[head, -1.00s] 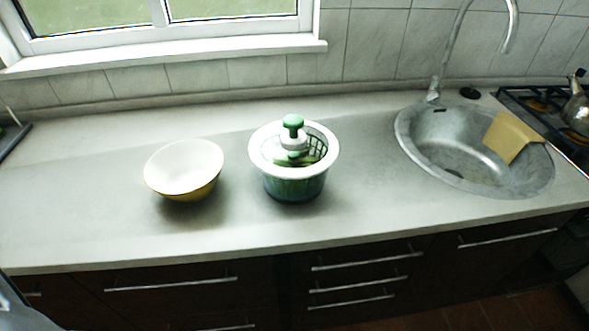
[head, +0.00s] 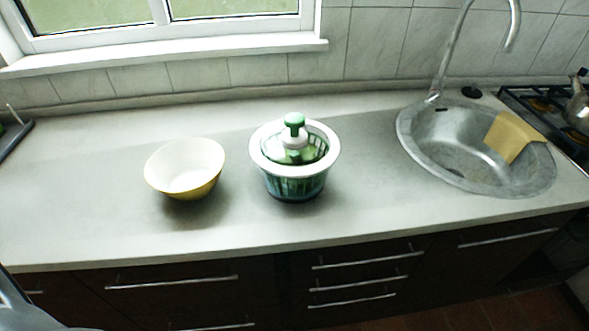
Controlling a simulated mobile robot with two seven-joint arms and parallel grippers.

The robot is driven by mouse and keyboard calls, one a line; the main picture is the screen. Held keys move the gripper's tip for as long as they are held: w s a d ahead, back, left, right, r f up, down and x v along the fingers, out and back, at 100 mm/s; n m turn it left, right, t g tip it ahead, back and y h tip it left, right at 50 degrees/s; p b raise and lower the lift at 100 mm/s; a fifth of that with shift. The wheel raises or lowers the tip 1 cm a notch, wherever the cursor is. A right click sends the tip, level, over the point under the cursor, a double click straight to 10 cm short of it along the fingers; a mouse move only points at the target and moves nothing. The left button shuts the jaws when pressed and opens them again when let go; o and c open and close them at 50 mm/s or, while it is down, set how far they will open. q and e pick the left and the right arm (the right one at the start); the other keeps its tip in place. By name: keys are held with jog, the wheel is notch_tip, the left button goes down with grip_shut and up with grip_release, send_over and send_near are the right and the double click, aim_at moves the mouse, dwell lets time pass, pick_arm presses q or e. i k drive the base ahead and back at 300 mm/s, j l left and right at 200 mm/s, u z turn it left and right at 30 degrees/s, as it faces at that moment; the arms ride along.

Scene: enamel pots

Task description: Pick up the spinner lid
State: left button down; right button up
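A salad spinner (head: 294,187) with a dark teal bowl stands upright on the counter near the middle of the head view. Its spinner lid (head: 265,163) has a white rim, a clear or open-looking centre and a green knob (head: 294,120) on top. The lid sits on the spinner bowl. Some green shows through the centre. Part of my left arm shows at the bottom left corner, but its gripper is out of view. My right gripper is not in view either. Nothing touches the spinner.
A bowl, white inside and yellow outside (head: 184,168), stands left of the spinner. A round metal sink (head: 440,165) with a tan cloth or board (head: 513,137) on its rim is at the right. A stove with a kettle (head: 578,108) is at the far right. The counter's front strip is clear.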

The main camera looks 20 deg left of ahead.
aim_at(272, 148)
jog(key=i+l, duration=0.2)
jog(key=l+u, duration=0.1)
jog(key=u, duration=0.4)
jog(key=i+l+u, duration=0.1)
jog(key=u, duration=0.4)
